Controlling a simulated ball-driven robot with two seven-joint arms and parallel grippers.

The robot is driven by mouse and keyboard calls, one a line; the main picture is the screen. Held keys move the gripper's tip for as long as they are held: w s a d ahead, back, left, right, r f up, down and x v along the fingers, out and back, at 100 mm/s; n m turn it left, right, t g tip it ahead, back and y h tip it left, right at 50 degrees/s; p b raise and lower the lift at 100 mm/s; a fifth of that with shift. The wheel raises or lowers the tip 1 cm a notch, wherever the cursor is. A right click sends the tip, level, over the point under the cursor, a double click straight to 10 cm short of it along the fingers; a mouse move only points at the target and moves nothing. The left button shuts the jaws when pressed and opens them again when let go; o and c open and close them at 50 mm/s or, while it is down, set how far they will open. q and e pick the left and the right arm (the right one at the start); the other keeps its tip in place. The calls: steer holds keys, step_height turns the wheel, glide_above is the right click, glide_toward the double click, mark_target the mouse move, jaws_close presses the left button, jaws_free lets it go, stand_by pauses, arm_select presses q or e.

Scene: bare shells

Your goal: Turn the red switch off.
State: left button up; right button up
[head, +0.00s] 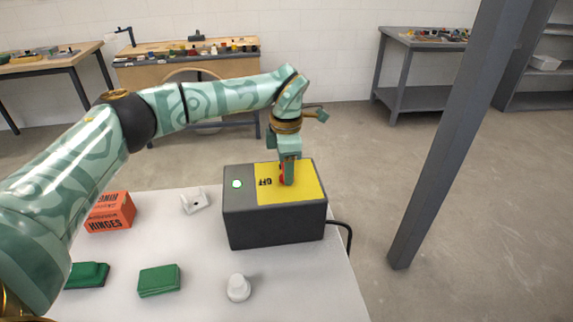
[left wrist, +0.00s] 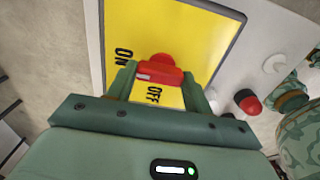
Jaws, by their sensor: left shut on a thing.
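The dark grey switch box (head: 262,226) stands on the white table, with a yellow plate (head: 306,190) on top. The red switch (head: 282,179) is mostly hidden by my left gripper (head: 288,182) in the head view. In the left wrist view the red switch (left wrist: 158,70) sits between the two green fingers, which are shut on it. The word OFF shows just below the switch there, and ON to its left. I cannot tell which way the switch is set. A lamp (head: 236,184) on the box glows greenish white. My right gripper is not in view.
An orange HINGES box (head: 110,211), a white bracket (head: 194,201), green blocks (head: 159,280) and a white knob (head: 238,288) lie on the table (head: 200,305). A black cable (head: 345,230) leaves the box at right. A grey post (head: 450,140) stands beyond the table.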

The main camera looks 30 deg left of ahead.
arm_select(q)
steer(key=shift+r+n+p, duration=0.2)
steer(key=shift+n+p, duration=0.4)
steer(key=shift+p, duration=0.15)
steer(key=n+p, duration=0.5)
steer(key=shift+r, duration=0.1)
steer(key=shift+n+p, duration=0.8)
steer(key=shift+p, duration=0.15)
steer(key=n+p, duration=0.2)
steer(key=shift+s+n, duration=0.1)
steer(key=shift+n, duration=0.3)
steer(key=n+p, duration=0.2)
steer(key=n, duration=0.1)
steer(key=shift+n+p, duration=0.3)
steer(key=shift+p, duration=0.05)
steer(key=n+p, duration=0.2)
steer(key=n, duration=0.2)
steer(key=shift+f, duration=0.2)
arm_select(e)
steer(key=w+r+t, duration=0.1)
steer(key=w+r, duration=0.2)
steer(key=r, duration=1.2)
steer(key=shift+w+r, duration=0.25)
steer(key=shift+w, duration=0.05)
arm_select(q)
steer(key=shift+n, duration=0.3)
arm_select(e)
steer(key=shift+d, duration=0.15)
